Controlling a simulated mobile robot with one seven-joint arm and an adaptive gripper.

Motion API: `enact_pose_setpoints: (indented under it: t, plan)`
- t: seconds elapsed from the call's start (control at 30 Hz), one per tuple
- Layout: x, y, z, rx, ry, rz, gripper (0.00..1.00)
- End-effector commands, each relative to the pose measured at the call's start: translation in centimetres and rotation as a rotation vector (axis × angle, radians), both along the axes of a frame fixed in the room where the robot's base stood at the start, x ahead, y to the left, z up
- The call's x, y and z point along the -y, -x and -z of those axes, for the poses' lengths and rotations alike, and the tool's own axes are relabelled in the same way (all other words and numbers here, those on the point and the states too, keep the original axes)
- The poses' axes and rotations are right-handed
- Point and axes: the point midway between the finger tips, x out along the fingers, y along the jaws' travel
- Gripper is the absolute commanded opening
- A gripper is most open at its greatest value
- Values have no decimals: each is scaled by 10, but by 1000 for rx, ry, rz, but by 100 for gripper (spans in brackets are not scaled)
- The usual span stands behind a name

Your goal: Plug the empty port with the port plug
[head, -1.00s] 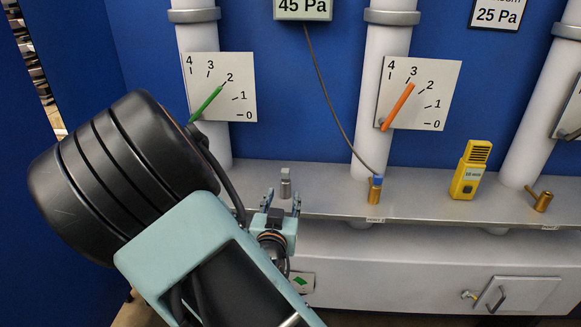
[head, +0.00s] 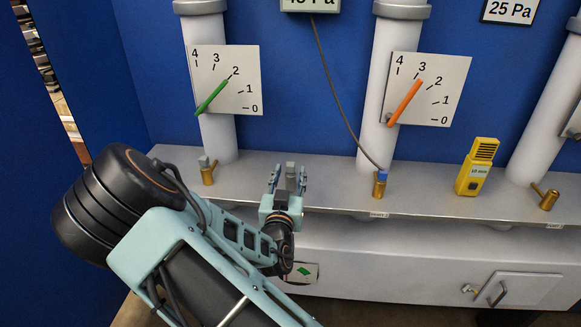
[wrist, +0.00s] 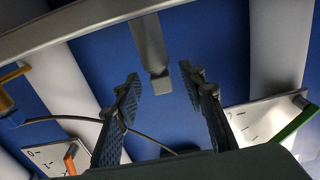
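The grey port plug (head: 291,176) stands upright on the shelf, between the left and middle pipes. My gripper (head: 288,183) is open, with a finger on either side of the plug. In the wrist view, where the scene appears upside down, the plug (wrist: 152,55) shows centred between and beyond the open fingertips (wrist: 160,82), with a gap on both sides. The brass port (head: 548,199) at the right has no visible cap on it. The left brass port (head: 208,175) has a grey piece at its top. The middle brass port (head: 380,188) carries a blue hose end.
A yellow handheld meter (head: 476,168) stands on the shelf (head: 330,190) toward the right. A grey hose (head: 340,120) runs down to the middle port. White pipes with gauge plates rise behind. A cabinet door with a handle (head: 497,294) is below the shelf.

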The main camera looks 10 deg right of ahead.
Motion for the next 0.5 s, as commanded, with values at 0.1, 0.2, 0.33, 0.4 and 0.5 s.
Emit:
enact_pose_setpoints:
  t: [0.1, 0.2, 0.33, 0.4, 0.5]
  plan:
    - [5, -15, -2, 1, 1, 0, 38]
    - [7, -22, -1, 0, 1, 0, 38]
    - [7, -23, 0, -1, 0, 0, 38]
    - [7, -23, 0, -1, 0, 0, 38]
    - [7, -22, 0, -1, 0, 0, 30]
